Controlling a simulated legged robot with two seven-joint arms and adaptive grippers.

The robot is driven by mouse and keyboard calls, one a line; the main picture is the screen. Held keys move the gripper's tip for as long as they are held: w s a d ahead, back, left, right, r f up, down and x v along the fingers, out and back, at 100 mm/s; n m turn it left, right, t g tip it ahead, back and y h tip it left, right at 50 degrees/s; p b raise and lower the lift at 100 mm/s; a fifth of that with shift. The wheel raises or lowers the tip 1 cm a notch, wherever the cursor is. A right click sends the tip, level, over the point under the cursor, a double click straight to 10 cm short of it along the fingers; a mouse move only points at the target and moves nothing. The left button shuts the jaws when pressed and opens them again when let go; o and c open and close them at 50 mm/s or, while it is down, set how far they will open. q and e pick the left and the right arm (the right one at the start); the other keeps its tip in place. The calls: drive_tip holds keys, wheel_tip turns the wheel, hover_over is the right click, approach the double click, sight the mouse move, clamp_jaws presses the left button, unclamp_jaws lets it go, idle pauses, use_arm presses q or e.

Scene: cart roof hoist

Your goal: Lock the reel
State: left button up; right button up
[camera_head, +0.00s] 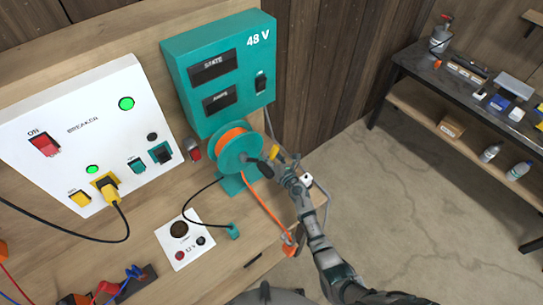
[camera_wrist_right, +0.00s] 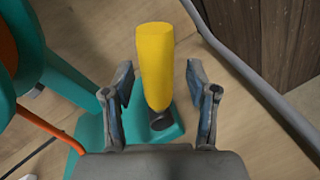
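The teal reel (camera_head: 238,150), wound with orange cable, stands on a teal foot on the wooden bench. Part of it also shows at the left edge of the wrist view (camera_wrist_right: 25,55). A yellow lever (camera_wrist_right: 155,60) stands upright from a dark joint above the teal foot (camera_wrist_right: 175,125). Its yellow end also shows beside the reel in the head view (camera_head: 273,152). My right gripper (camera_head: 277,165) is open at the reel's right side. In the wrist view its fingers stand on both sides of the lever, with gaps visible. My left gripper is not in view.
A teal 48 V box (camera_head: 222,75) stands behind the reel and a white breaker panel (camera_head: 85,125) to the left. A bent grey tube (camera_wrist_right: 255,75) runs close to the right finger. Orange cable (camera_head: 265,205) hangs towards the bench edge. A dark workbench (camera_head: 440,80) stands far right.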

drive_tip(key=shift+r, duration=0.2)
wheel_tip(320, 180, up, 10)
drive_tip(key=shift+w+f, duration=0.1)
drive_tip(key=shift+f, duration=0.15)
